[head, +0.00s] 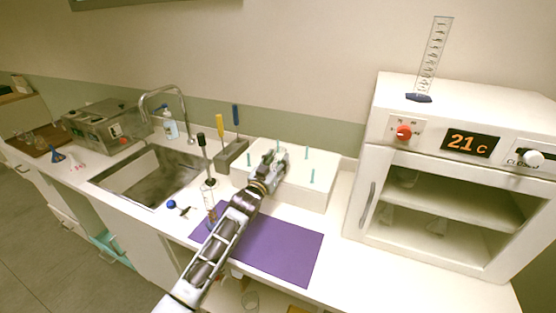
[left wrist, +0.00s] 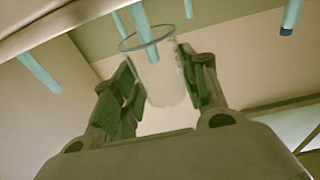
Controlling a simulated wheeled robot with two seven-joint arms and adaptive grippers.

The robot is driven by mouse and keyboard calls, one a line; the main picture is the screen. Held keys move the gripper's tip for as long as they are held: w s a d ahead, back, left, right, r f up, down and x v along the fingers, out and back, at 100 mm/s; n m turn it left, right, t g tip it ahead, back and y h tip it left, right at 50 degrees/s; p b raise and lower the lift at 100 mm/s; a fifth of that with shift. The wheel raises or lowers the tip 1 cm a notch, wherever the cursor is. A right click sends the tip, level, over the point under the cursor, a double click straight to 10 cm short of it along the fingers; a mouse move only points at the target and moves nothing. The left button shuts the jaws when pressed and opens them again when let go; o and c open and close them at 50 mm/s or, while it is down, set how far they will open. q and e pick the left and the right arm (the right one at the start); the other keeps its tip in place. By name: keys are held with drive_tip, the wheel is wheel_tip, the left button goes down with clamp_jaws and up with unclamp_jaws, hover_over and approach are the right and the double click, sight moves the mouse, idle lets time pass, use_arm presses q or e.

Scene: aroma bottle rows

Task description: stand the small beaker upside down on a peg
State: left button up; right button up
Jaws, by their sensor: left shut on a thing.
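The small beaker (left wrist: 168,82) is clear glass and sits between the two fingers of my left gripper (head: 272,159) in the left wrist view. Its round rim faces the top of that picture. A teal peg (left wrist: 144,22) overlaps the rim, and its end shows through the glass; I cannot tell whether it is inside the beaker or behind it. In the head view my left gripper is over the white peg block (head: 300,189) and hides the beaker. Teal pegs stand on the block, one at its front right (head: 312,177). My right gripper is not in view.
A purple mat (head: 275,250) lies in front of the block. A tool holder (head: 232,155) with upright handles stands left of it, beside the sink (head: 150,178). A white oven (head: 455,185) reading 21 C stands at the right, with a graduated cylinder (head: 435,55) on top.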

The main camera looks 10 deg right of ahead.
use_arm(q)
drive_tip(key=shift+f+b, duration=0.55)
drive_tip(key=shift+f, duration=0.8)
drive_tip(key=o, duration=1.2)
drive_tip(key=shift+c, duration=0.2)
drive_tip(key=v, duration=1.2)
drive_tip(key=shift+a+f, duration=0.1)
drive_tip(key=shift+f, duration=0.05)
